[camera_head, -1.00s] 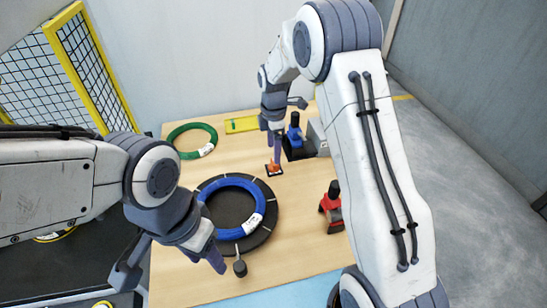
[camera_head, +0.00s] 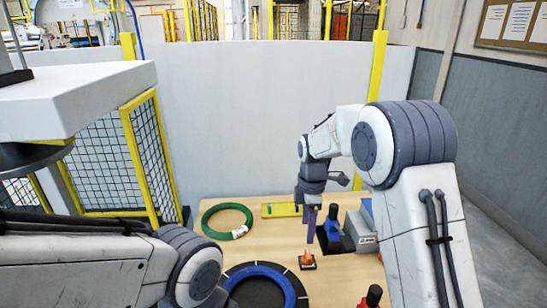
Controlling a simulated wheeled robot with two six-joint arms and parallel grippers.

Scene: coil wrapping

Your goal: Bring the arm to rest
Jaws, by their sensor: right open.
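A blue coil (camera_head: 289,286) lies on a round black turntable (camera_head: 247,294) at the bottom edge, partly cut off. A green coil (camera_head: 213,210) lies at the table's back left.
A yellow flat piece (camera_head: 281,210) lies at the back. A blue-topped tool (camera_head: 332,225) and a grey box (camera_head: 360,230) stand right of my right gripper. A red-and-black object (camera_head: 371,298) is at the bottom. A yellow-framed mesh fence (camera_head: 152,160) stands left.

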